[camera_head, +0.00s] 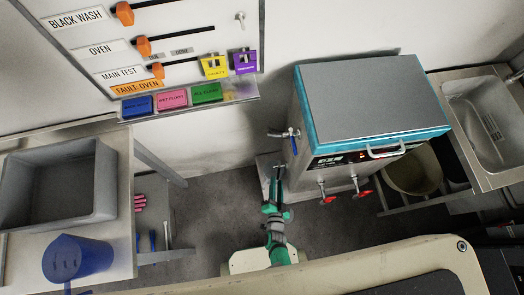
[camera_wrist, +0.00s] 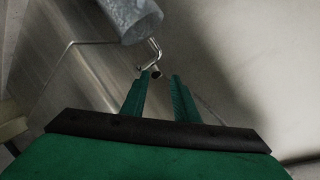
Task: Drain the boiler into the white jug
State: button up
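The boiler (camera_head: 372,95) is a grey box with teal trim right of centre in the head view. A blue-handled tap (camera_head: 290,134) is on its left side, and two red-handled valves (camera_head: 327,198) are low on its front. My gripper (camera_head: 278,172) is low beside the boiler's left side. In the wrist view its two green fingers (camera_wrist: 162,76) are apart with nothing between them. A bent metal rod (camera_wrist: 152,62) lies just past the fingertips, near a grey cylindrical part (camera_wrist: 132,15); I cannot tell whether they touch it. I cannot make out a white jug in either view.
A blue jug (camera_head: 78,258) and a grey bin (camera_head: 104,190) stand on the left bench. A cream bowl-like container (camera_head: 412,172) is right of the boiler, below a metal sink (camera_head: 490,118). A labelled switch panel (camera_head: 190,20) is on the wall.

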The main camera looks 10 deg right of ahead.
jog(key=s+a+r+n+y, duration=0.1)
jog(key=s+a+r+n, duration=0.1)
jog(key=r, duration=0.6)
jog(key=s+a+r+n+y, duration=0.1)
jog(key=s+a+r+n, duration=0.2)
jog(key=s+r, duration=0.3)
jog(key=s+a+r+n+t+y, duration=0.1)
jog(key=s+a+r+n, duration=0.2)
jog(key=r, duration=0.8)
jog(key=shift+s+a+r, duration=0.25)
jog(key=shift+s+a, duration=0.2)
jog(key=shift+s, duration=0.6)
